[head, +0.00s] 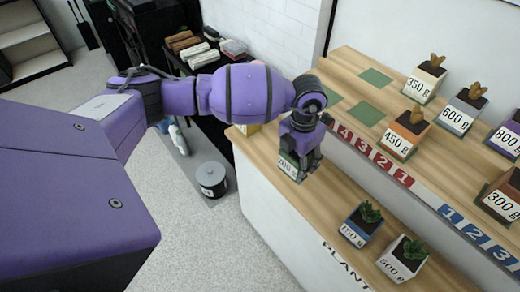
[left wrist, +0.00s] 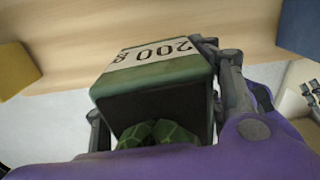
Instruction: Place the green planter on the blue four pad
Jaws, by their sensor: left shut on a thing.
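The green planter (head: 288,166), labelled 200 g, is in my left gripper (head: 301,158) at the lower wooden shelf (head: 330,195). In the left wrist view the planter (left wrist: 150,95) sits between the fingers, with its label towards the top and green plant leaves at the bottom. I cannot tell whether its base touches the shelf. The blue number strip (head: 480,238) shows 1, 2 and 3 at the right; no blue four is in view. My right gripper is not in view.
Planters marked 350 g (head: 424,82), 450 g (head: 405,135) and several others stand on the upper shelf. Bare green pads (head: 366,113) lie at its left end, above the red number strip (head: 372,153). Two planters (head: 361,224) (head: 402,259) stand on the lower shelf, front right.

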